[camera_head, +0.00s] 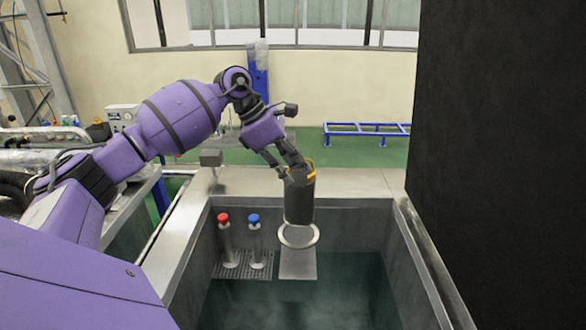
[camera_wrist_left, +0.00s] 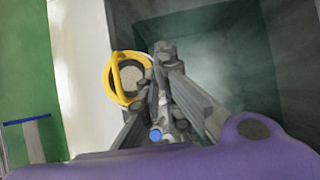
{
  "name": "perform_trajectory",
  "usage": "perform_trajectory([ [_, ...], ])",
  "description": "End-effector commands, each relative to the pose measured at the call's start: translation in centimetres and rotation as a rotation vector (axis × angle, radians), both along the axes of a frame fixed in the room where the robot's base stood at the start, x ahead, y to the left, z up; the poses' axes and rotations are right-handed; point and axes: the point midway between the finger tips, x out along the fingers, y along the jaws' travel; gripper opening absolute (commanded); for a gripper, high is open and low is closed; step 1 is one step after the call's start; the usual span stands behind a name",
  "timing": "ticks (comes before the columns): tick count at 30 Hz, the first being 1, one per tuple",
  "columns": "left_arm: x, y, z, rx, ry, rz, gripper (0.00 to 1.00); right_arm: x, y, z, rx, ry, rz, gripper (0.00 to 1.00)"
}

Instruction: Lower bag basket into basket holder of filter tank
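The bag basket (camera_head: 299,204) is a dark upright cylinder with a yellow rim and handle. It hangs from my left gripper (camera_head: 287,171) in the head view. In the left wrist view its yellow rim (camera_wrist_left: 112,85) lies left of the fingers (camera_wrist_left: 158,72), which appear shut on its near edge. The basket holder is a pale ring (camera_head: 299,237) on a plate (camera_head: 298,265) inside the filter tank (camera_head: 345,184). The basket's lower end appears just above the ring and overlaps its back edge; the exact gap cannot be told. My right gripper is not in view.
Tank walls enclose the area. A large black panel (camera_head: 495,150) fills the right side.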

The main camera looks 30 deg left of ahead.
Motion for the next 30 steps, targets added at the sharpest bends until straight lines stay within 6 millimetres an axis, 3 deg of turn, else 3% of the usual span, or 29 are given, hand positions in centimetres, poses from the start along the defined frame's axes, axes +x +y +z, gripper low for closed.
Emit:
perform_trajectory([
  [13, 0.1, 0.1, 0.1, 0.001, -0.005, 0.008, 0.0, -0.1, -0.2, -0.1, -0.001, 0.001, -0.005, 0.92],
  [30, 0.0, 0.1, -3.1, -0.001, -0.002, 0.005, 0.0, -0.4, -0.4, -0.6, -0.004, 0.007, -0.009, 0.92],
])
